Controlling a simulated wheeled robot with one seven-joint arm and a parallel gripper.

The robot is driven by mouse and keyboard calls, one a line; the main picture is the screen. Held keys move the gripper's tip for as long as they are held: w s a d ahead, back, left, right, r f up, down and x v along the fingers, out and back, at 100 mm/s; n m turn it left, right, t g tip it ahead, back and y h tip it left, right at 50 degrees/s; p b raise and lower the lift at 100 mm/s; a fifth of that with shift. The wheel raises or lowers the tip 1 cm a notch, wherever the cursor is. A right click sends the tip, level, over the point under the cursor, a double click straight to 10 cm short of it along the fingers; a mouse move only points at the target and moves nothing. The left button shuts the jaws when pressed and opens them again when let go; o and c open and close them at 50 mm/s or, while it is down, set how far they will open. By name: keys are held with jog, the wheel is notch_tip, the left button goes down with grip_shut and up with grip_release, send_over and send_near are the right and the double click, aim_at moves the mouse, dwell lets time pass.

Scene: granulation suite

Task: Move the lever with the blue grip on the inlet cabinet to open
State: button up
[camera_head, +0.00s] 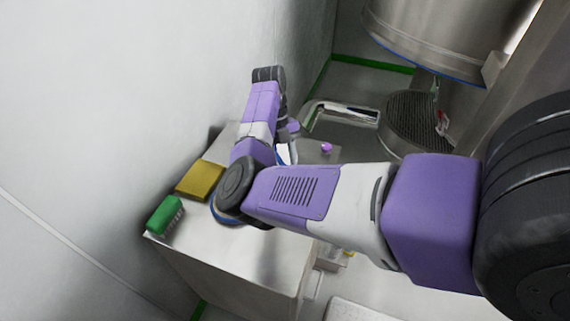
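The steel cabinet (262,262) stands against the wall at the lower left, seen from above. I cannot make out a lever with a blue grip on it. My arm reaches in from the right, bends over the cabinet top, and folds back at its far end. A small pale part, perhaps of my gripper (287,153), shows beside the arm at the far side of the cabinet. The arm hides most of it, and its fingers cannot be made out. A thin blue edge shows close by, too small to identify.
A green brush (165,215) and a yellow block (201,181) lie on the cabinet top by the wall. A small purple knob (326,147) shows beyond my arm. A large steel vessel (450,32) hangs at the upper right, above a dark ribbed round thing (412,122).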

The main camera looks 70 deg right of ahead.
aim_at(280, 162)
jog(key=shift+v, duration=3.9)
